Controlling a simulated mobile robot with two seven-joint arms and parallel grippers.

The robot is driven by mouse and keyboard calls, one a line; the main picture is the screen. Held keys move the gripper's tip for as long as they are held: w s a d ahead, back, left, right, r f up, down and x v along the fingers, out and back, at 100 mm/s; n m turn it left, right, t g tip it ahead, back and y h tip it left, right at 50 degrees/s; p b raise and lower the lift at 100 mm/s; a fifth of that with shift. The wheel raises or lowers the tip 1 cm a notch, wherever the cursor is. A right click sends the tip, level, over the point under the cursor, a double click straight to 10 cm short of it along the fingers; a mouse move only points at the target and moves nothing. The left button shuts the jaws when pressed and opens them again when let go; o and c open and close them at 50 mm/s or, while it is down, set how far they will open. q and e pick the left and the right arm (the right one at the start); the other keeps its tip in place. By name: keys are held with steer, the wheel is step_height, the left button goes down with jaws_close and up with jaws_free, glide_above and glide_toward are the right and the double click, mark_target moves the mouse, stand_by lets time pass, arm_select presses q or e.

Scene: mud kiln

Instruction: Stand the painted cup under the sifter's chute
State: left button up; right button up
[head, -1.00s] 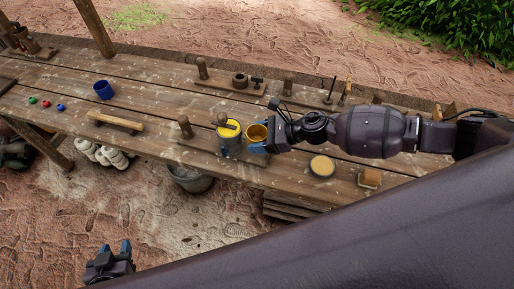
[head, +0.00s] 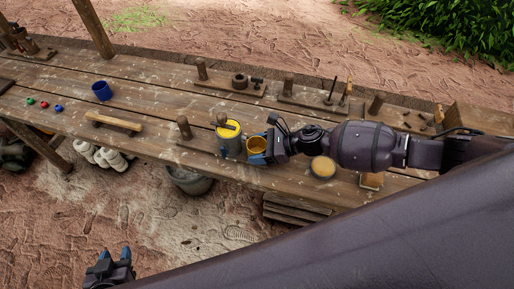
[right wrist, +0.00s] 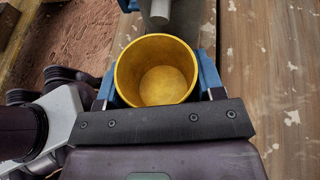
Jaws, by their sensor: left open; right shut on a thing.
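The painted cup (head: 258,148) is yellow and upright. My right gripper (head: 257,157) is shut on it, with a blue finger on each side of the cup in the right wrist view (right wrist: 157,72); the cup looks empty. The sifter (head: 229,141), a grey cylinder with a yellow top, stands on the bench just left of the cup. A grey rounded part, perhaps its chute (right wrist: 159,12), shows just beyond the cup's far rim in the right wrist view. I cannot tell if the cup touches the bench. My left gripper (head: 115,255) is open and empty, off the bench's front edge.
A wooden post (head: 184,128) stands left of the sifter. A blue cup (head: 102,91) and a wooden bar (head: 113,122) lie further left. A round pale-topped thing (head: 322,167) is under my right arm. A grey bucket (head: 190,181) is below the front edge.

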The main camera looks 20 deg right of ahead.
steer(key=o, duration=0.9)
steer(key=shift+f, duration=0.15)
steer(key=shift+r+p, duration=0.3)
steer(key=b+v, duration=0.1)
steer(key=v, duration=1)
steer(key=shift+s+d+r, duration=0.2)
steer(key=shift+d+r, duration=0.1)
steer(key=shift+d, duration=0.15)
steer(key=shift+f, duration=0.1)
